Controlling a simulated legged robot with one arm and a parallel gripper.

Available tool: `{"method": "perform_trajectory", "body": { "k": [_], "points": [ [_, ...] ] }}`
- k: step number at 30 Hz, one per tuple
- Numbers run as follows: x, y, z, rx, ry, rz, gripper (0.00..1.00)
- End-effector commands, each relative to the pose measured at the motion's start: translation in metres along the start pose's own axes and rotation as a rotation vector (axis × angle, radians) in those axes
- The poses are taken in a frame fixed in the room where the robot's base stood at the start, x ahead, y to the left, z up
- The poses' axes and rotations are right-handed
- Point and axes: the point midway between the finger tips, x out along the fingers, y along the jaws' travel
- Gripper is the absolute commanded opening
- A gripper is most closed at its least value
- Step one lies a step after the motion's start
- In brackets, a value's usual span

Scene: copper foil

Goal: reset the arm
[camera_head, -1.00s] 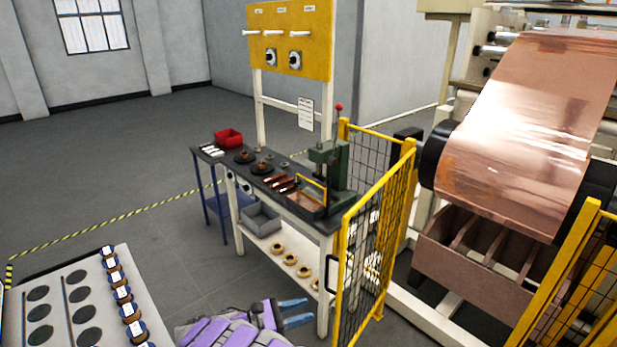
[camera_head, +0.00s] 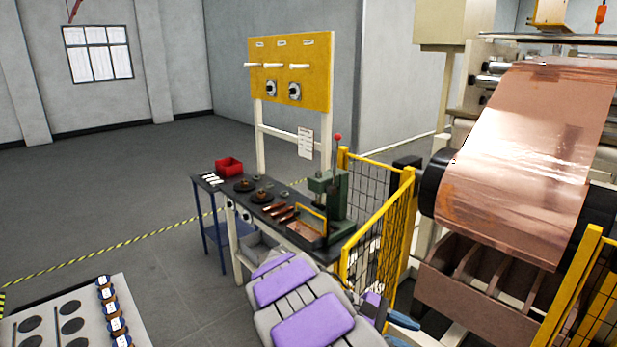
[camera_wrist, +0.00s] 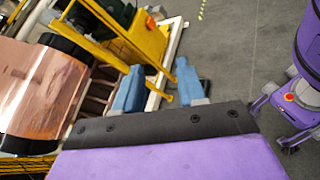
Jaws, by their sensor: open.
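My gripper (camera_head: 402,330) shows at the bottom right of the head view, with blue fingers beside the yellow mesh fence. My purple and grey arm reaches up in front of the workbench (camera_head: 237,265) and hides part of its lower shelf. In the wrist view my gripper (camera_wrist: 159,68) has its two blue fingers apart, with nothing between them. The floor and a pale rail show beyond the fingers.
The yellow fence (camera_head: 381,235) stands close to my arm. The copper foil roll (camera_head: 530,150) is at the right, and also shows in the wrist view (camera_wrist: 38,90). A pale rack (camera_head: 90,300) with round holes is at lower left. Open floor (camera_head: 180,270) lies between rack and bench.

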Motion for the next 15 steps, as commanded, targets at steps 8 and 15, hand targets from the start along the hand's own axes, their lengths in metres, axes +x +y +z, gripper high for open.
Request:
{"method": "perform_trajectory", "body": {
  "k": [8,15],
  "points": [
    [0.037,-0.045,0.063,0.175,0.131,-0.233,0.40],
    [0.053,-0.097,0.098,0.321,0.257,-0.429,0.40]
  ]
}}
